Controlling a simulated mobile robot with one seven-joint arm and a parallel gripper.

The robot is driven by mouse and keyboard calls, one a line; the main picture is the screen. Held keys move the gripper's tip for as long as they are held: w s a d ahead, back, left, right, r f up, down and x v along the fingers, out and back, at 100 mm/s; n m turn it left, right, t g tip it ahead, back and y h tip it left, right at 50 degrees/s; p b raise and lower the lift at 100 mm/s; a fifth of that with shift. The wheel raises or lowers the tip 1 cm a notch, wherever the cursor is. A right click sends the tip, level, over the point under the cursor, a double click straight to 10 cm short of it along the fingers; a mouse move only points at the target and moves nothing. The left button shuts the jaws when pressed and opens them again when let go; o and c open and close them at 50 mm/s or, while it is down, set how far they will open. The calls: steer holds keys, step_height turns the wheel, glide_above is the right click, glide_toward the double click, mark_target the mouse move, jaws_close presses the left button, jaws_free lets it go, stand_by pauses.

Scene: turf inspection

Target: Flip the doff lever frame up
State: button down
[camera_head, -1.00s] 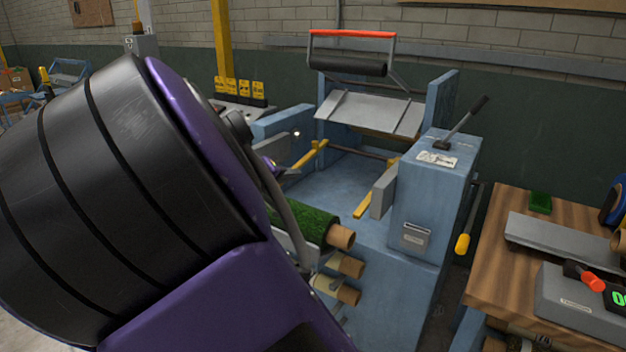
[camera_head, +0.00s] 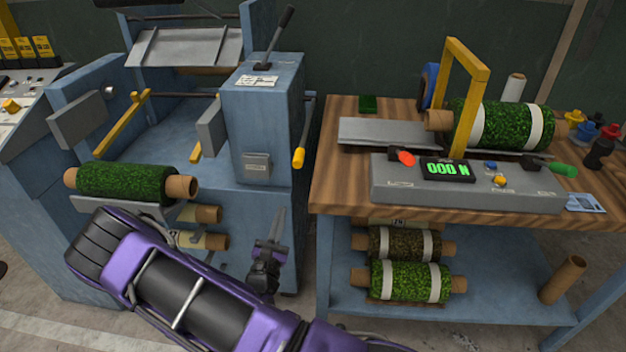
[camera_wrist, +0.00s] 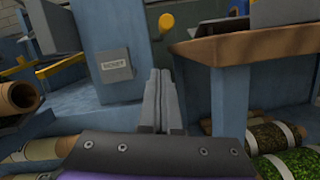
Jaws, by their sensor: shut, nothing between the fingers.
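The blue winding machine (camera_head: 225,130) stands left of centre in the head view. Two yellow bars (camera_head: 122,128) lie low across its bed between grey side plates. A lever with a yellow grip (camera_head: 298,158) hangs on its right side; the grip also shows at the top of the wrist view (camera_wrist: 166,21). A black-handled lever (camera_head: 280,35) tilts up from its grey-blue housing. I cannot tell which part is the doff lever frame. My gripper (camera_head: 279,212) is shut and empty, pointing up, in front of the machine's right side and below the yellow grip. Its fingers (camera_wrist: 161,75) touch nothing visible.
A wooden-topped bench (camera_head: 330,185) stands close on the right, with a grey tester (camera_head: 470,190), a yellow arch (camera_head: 462,100) and turf rolls. A turf roll (camera_head: 128,183) lies on the machine's front. A narrow gap separates machine and bench.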

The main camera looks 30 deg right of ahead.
steer(key=shift+s+d+f+n+y, duration=0.15)
steer(key=shift+s+d+f+n, duration=0.05)
steer(key=shift+f, duration=0.2)
steer(key=shift+s+d+f+n+y, duration=0.15)
steer(key=shift+s+d+f+n, duration=0.05)
steer(key=shift+f, duration=0.15)
steer(key=w+d+r, duration=0.6)
steer(key=w, duration=0.1)
steer(key=shift+w+d+r, duration=0.15)
steer(key=shift+d, duration=0.15)
steer(key=shift+r, duration=0.1)
